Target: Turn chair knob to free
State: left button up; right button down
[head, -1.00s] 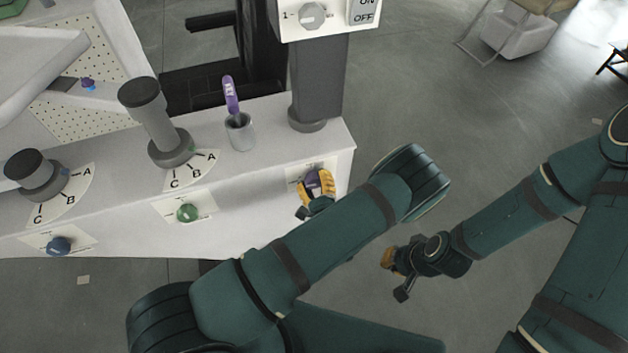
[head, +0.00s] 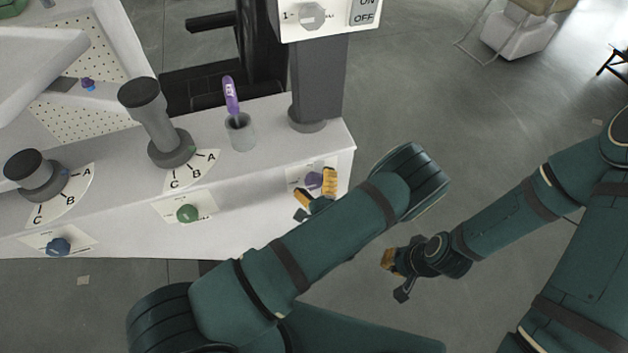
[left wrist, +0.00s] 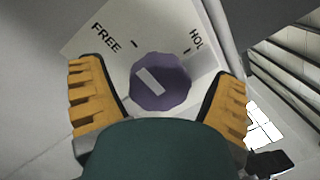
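The chair knob is purple with a white pointer bar and sits on a white plate on the bench front; it shows in the head view (head: 313,180) and the left wrist view (left wrist: 172,88). The plate reads FREE at upper left and HOL, partly cut off, at upper right. The bar slants up and left, toward the FREE side. My left gripper (head: 317,186) is open, its orange-padded fingers on either side of the knob with gaps visible in the left wrist view (left wrist: 160,95). My right gripper (head: 394,275) hangs over the floor, away from the bench; its finger opening is unclear.
The white bench (head: 245,215) also carries a green knob (head: 187,213), a blue knob (head: 58,247), levers with A-B-C scales, and a cup (head: 240,132) holding a purple-handled tool. A grey column (head: 318,80) rises behind the chair knob. Open floor lies to the right.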

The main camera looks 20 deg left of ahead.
pick_arm(q)
jog(key=shift+d+f, duration=0.1)
jog(key=v, duration=0.7)
jog(key=shift+s, duration=0.2)
dwell(0.4)
